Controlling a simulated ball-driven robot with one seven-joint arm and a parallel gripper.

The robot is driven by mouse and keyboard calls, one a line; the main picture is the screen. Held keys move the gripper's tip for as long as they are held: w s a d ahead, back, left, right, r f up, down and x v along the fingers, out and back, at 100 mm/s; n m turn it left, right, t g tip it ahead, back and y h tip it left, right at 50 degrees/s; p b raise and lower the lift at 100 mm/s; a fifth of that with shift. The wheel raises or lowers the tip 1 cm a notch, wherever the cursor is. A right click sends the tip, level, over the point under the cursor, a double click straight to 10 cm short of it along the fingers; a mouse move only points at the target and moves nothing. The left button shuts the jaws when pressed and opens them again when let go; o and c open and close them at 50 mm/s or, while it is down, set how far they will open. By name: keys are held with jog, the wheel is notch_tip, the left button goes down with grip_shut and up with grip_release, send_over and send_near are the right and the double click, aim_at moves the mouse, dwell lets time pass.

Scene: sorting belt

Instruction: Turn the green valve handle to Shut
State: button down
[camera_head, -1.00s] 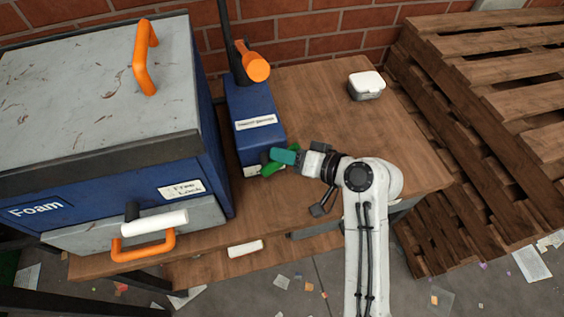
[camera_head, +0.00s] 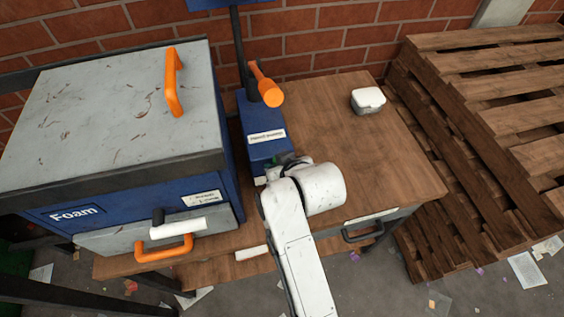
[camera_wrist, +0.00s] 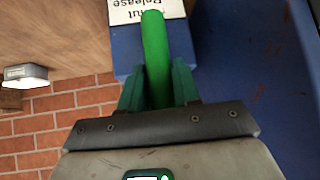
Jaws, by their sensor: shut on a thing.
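The green valve handle (camera_wrist: 154,40) is a rounded bar, standing upright in the wrist view in front of a white label (camera_wrist: 147,11) ending in "Release", upside down there. My gripper (camera_wrist: 158,84) has its two green fingers on either side of the handle, shut on it. In the head view only a sliver of green (camera_head: 277,161) shows at the front of the blue valve box (camera_head: 264,118); my arm hides the rest. I cannot read the handle's position from these views.
A large blue Foam bin (camera_head: 115,170) with orange handles stands left of the valve box. An orange lever (camera_head: 264,84) rises behind it. A small white box (camera_head: 368,100) sits on the wooden table (camera_head: 365,160), otherwise clear at right. Pallets (camera_head: 490,130) are stacked beyond.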

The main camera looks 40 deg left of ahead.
jog(key=shift+s+a+t, duration=0.15)
jog(key=shift+s+t, duration=0.1)
jog(key=shift+t, duration=0.05)
jog(key=c, duration=0.9)
grip_release()
jog(key=v, duration=1)
jog(key=shift+r, duration=0.35)
